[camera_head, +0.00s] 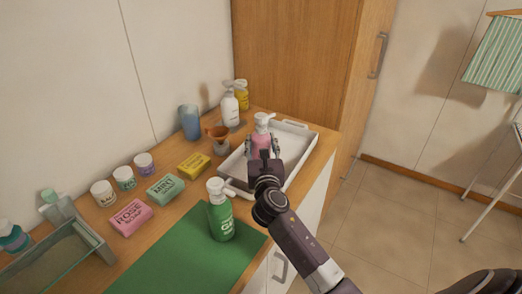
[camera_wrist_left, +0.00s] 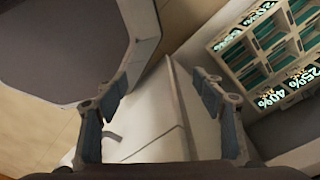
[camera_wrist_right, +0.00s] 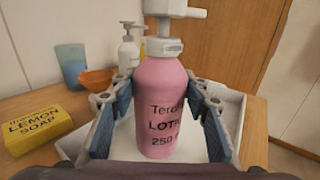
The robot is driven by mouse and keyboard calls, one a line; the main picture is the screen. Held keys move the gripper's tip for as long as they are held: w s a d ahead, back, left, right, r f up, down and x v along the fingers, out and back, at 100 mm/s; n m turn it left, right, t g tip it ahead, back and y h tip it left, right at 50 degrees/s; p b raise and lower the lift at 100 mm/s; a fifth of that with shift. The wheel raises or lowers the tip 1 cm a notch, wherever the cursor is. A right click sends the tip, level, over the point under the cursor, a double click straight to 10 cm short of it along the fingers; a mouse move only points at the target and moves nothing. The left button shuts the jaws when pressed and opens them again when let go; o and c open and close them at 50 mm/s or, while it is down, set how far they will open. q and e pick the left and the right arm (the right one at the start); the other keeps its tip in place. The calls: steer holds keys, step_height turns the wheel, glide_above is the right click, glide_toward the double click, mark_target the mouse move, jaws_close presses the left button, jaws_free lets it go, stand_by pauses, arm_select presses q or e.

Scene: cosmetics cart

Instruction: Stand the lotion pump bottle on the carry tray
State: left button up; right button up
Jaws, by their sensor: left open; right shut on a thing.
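The pink lotion pump bottle (camera_wrist_right: 163,90) with a pale pump head is upright between the fingers of my right gripper (camera_wrist_right: 158,125), which is shut on it. In the head view the bottle (camera_head: 261,137) is over the white carry tray (camera_head: 299,136), partly hidden by my right gripper (camera_head: 264,155). In the right wrist view its base appears at the tray floor; I cannot tell whether it rests there. My left gripper (camera_wrist_left: 165,115) is open and empty, away from the counter top; it shows only in the left wrist view.
A green pump bottle (camera_head: 221,212) stands on the counter near my right arm. Soap boxes, including a yellow one (camera_head: 194,166), and several jars lie left of the tray.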

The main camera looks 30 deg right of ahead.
step_height(320, 180, down, 2)
steer(key=shift+w+f, duration=0.1)
steer(key=shift+f, duration=0.25)
arm_select(q)
steer(key=shift+s+a+f, duration=0.1)
steer(key=shift+s+f, duration=0.15)
steer(key=shift+s, duration=0.3)
steer(key=shift+s+a+f, duration=0.1)
steer(key=shift+s+f, duration=0.15)
steer(key=shift+s, duration=0.3)
arm_select(e)
steer(key=o, duration=1.4)
steer(key=shift+f+b, duration=0.2)
steer(key=shift+b, duration=0.1)
arm_select(q)
steer(key=shift+w, duration=0.15)
arm_select(e)
steer(key=shift+r, duration=0.1)
steer(key=shift+r, duration=0.15)
arm_select(q)
steer(key=shift+w+f+b, duration=0.15)
steer(key=shift+f+b, duration=0.3)
steer(key=shift+f, duration=0.05)
arm_select(e)
steer(key=v, duration=1.2)
